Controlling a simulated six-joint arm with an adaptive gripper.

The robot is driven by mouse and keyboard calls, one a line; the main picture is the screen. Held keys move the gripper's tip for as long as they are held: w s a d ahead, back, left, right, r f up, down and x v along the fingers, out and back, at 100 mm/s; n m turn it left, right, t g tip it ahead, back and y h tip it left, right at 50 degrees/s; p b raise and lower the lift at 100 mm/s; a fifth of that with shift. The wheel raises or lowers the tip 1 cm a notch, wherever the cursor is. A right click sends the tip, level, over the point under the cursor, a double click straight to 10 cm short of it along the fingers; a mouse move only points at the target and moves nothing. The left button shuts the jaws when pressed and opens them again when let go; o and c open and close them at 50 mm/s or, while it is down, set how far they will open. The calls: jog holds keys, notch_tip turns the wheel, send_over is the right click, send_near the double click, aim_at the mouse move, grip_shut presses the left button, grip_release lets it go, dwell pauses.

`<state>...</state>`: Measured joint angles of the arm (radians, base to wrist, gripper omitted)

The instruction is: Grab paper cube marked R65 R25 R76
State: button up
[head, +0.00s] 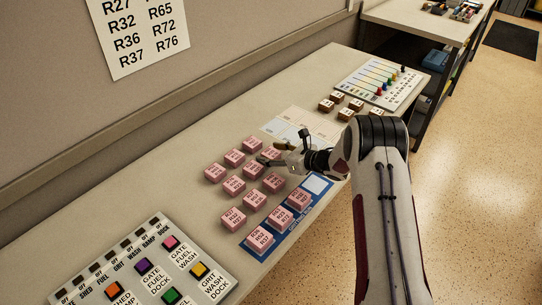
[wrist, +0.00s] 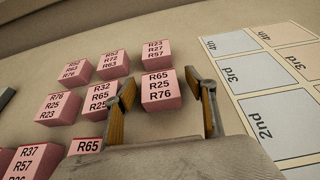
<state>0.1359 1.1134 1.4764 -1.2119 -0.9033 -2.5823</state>
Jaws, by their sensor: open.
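The pink paper cube marked R65 R25 R76 (wrist: 160,92) sits on the table in the wrist view, its label readable on the facing side. It is at the right end of its row. My gripper (wrist: 165,98) is open, with one finger to the left and one to the right of this cube. The left finger also lies in front of the neighbouring cube marked R32 R65 R25 (wrist: 103,92). In the head view my gripper (head: 276,155) is low over the right edge of the pink cube group; whether the fingers touch the cube is unclear.
Other pink cubes (head: 234,185) stand close on the left and behind. A blue mat (head: 316,185) with three cubes lies in front. A printed card (wrist: 270,125) lies to the right. Brown blocks (head: 341,104) and a button panel (head: 150,270) stand farther off.

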aim_at(271, 152)
jog(key=shift+a, duration=0.1)
dwell(0.4)
jog(key=c, duration=1.2)
jog(key=shift+r, duration=0.15)
jog(key=shift+r, duration=4.85)
